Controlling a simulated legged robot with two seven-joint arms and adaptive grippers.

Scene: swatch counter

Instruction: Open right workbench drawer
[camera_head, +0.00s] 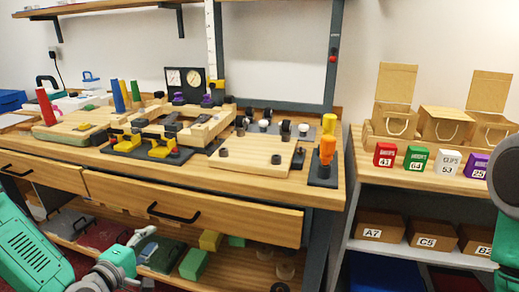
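The right workbench drawer (235,216) has a wide wooden front with a black bar handle (173,213), below the workbench top.
The workbench top (255,165) carries wooden fixtures, coloured cones and an orange-handled tool (327,150). A lower shelf (235,270) holds green and yellow blocks. A shelf unit (375,170) with boxes and numbered coloured blocks stands at right.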

